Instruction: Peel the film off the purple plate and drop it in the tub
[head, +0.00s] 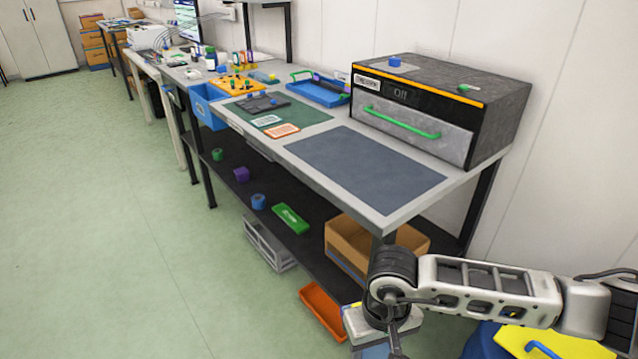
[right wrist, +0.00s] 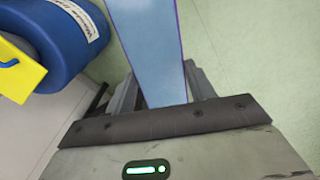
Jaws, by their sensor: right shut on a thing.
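My right gripper (right wrist: 160,88) is shut on a pale blue, see-through-looking strip, the film (right wrist: 148,45), which has thin purple edges and runs up out of the right wrist view. I cannot tell whether the purple edge belongs to the film or to a plate with it. No separate purple plate can be made out. The tub, a round blue container (right wrist: 52,35) with a white label and a yellow lid part (right wrist: 18,72), is at the upper left there, apart from the film. In the head view its yellow part (head: 545,346) shows at the lower right, partly behind my right arm. My left gripper is out of view.
A workbench with a dark grey mat (head: 364,165) and a black drawer unit (head: 430,105) stands ahead. Its lower shelf holds a cardboard box (head: 350,243) and small coloured items. An orange tray (head: 322,315) is low beside it. The floor at left is clear.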

